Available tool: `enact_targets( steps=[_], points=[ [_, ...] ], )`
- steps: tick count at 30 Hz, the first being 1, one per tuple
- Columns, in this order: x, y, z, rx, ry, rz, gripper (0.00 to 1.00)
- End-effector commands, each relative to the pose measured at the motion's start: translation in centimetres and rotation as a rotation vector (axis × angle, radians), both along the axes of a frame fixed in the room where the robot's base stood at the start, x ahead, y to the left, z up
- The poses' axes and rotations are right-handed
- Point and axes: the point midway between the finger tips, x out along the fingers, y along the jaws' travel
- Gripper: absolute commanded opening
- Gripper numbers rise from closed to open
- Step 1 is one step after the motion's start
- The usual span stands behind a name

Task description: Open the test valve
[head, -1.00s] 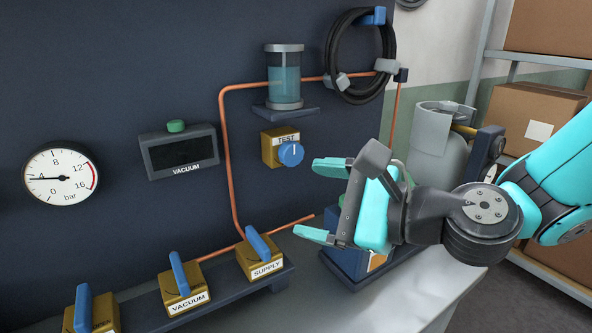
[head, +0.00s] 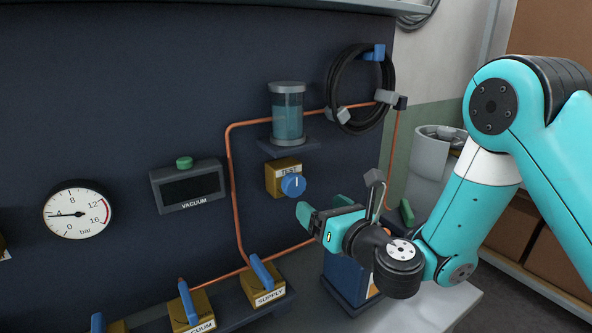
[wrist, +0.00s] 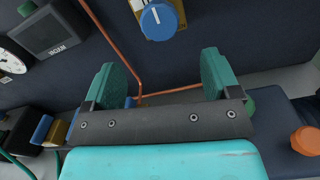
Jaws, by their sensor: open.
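The test valve is a yellow box labelled TEST (head: 283,170) with a round blue knob (head: 293,185), on the dark panel under the glass cylinder. The knob's white mark stands about upright in the head view. In the wrist view the blue knob (wrist: 159,20) is at the top centre, beyond the fingertips. My gripper (head: 355,213) is below and to the right of the knob in the head view, apart from it. Its green fingers also show in the wrist view (wrist: 163,80), spread wide with nothing between them.
A copper pipe (head: 233,190) runs beside the valve. The liquid cylinder (head: 287,112) and black hose coil (head: 345,90) are above. The SUPPLY valve (head: 264,280) and VACUUM valve (head: 190,308) are below left. A dark blue unit (head: 345,277) stands under my gripper.

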Motion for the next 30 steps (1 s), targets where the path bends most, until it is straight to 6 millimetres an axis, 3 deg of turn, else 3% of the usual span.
enact_targets(
  steps=[1,30],
  points=[
    [0.5,0.3,0.7,-0.001,0.002,0.000,0.82],
    [5.8,4.0,0.7,-0.001,0.000,0.001,0.82]
  ],
)
